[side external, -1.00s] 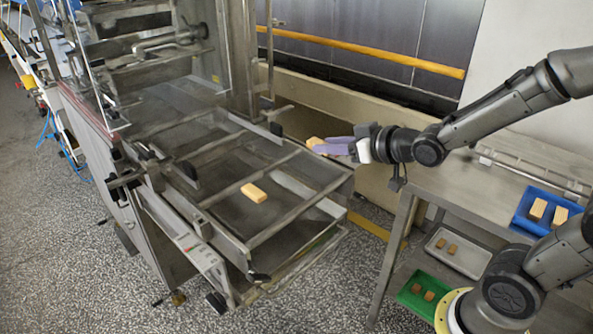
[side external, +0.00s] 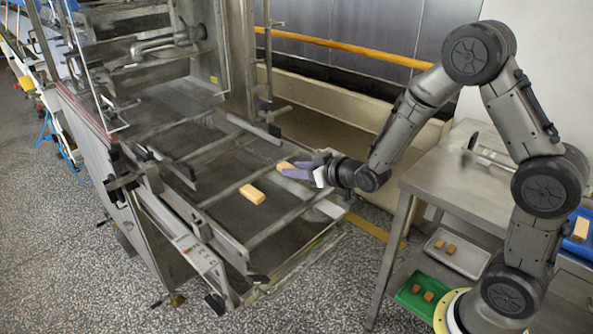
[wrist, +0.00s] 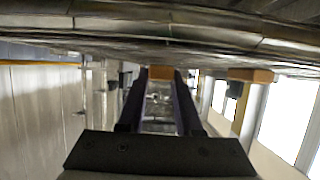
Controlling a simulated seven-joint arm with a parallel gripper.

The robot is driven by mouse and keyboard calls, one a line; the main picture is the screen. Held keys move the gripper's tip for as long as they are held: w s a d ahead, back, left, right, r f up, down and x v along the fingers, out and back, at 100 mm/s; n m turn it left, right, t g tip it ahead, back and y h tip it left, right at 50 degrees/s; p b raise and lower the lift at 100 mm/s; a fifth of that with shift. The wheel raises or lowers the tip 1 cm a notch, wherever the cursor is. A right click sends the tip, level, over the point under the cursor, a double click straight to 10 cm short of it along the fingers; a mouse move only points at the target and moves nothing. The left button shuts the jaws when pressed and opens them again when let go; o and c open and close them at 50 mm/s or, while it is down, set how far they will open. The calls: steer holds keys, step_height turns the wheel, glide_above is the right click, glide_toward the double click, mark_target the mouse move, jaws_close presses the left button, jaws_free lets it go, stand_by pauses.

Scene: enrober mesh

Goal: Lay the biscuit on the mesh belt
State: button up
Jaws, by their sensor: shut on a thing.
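My gripper (side external: 291,171), with purple fingers, is shut on a light brown biscuit (side external: 283,166) at the right part of the mesh belt (side external: 225,222). In the wrist view the held biscuit (wrist: 160,72) shows between the fingertips, close to the belt surface, which appears at the top. I cannot tell whether it touches the belt. A second biscuit (side external: 252,193) lies flat on the belt, left of and nearer the camera than the held one. It also appears apart, to the right, in the wrist view (wrist: 251,75).
A steel table (side external: 440,180) stands at right, with a blue tray (side external: 574,246) partly hidden by my arm. Below are a white tray (side external: 478,267) and a green tray (side external: 402,297) with small brown pieces. Metal bars and frame edges border the belt.

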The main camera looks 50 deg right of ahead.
steer(key=shift+f, duration=0.3)
steer(key=o, duration=1)
steer(key=shift+r, duration=0.15)
steer(key=s+r+g, duration=0.2)
steer(key=s+r, duration=0.1)
steer(key=s, duration=0.8)
steer(key=s+a+r+g, duration=0.1)
steer(key=s+r+g, duration=0.2)
steer(key=s, duration=0.8)
steer(key=s+a+r+g, duration=0.1)
steer(key=s+r, duration=0.4)
steer(key=s, duration=0.6)
steer(key=shift+s+g, duration=0.1)
steer(key=shift+g, duration=0.8)
